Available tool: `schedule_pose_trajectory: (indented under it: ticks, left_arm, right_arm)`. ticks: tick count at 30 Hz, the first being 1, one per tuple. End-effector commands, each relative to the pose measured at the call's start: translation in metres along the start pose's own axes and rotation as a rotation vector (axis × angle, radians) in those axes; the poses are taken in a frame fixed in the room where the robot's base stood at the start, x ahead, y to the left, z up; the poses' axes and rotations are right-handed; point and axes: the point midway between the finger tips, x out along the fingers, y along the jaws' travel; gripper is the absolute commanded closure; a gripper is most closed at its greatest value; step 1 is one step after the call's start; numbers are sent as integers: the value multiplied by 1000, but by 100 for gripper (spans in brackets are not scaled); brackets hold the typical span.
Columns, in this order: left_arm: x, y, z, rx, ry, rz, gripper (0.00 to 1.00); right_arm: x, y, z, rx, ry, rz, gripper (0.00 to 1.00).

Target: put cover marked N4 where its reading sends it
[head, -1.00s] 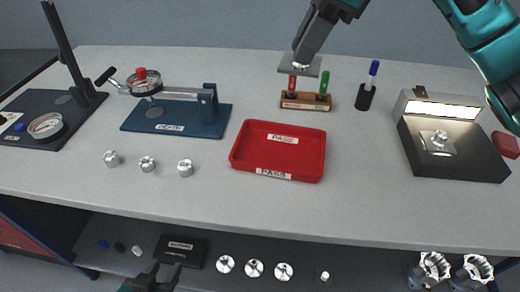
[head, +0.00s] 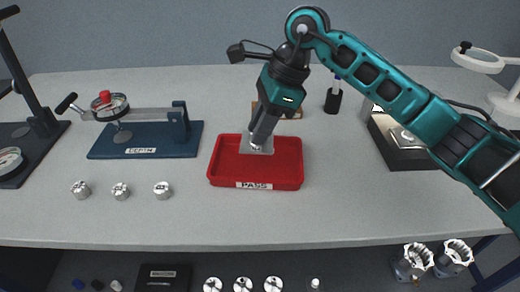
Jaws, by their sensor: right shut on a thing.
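My right gripper (head: 256,144) reaches down over the red tray labelled PASS (head: 282,171). The tray looks otherwise empty. A blue gauge stand labelled DEPTH (head: 105,148) with a round dial (head: 110,106) stands to the left. My left gripper is out of view.
Several small silver parts, one here (head: 120,191), stand front left. A wooden pen block (head: 291,110) is partly hidden behind my arm, beside a black pen cup (head: 333,101). A black lit box (head: 398,153) stands right.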

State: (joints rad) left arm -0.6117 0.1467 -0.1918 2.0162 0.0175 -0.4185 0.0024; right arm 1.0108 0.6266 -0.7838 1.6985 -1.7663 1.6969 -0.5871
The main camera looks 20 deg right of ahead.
Motion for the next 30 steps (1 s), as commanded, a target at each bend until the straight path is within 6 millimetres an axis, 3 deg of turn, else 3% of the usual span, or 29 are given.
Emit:
schedule_pose_trajectory:
  ticks: [8,15,26,27,30]
  left_arm:
    - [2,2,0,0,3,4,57]
    - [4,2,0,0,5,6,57]
    - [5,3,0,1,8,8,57]
    - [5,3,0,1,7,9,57]
    - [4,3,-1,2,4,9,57]
  right_arm:
    - [22,0,-9,0,-1,1,100]
    - [52,0,-21,0,-1,1,100]
    - [57,0,-23,-1,-1,-1,100]
    - [57,0,-23,-1,-1,-1,73]
    - [56,0,-23,-1,-1,0,64]
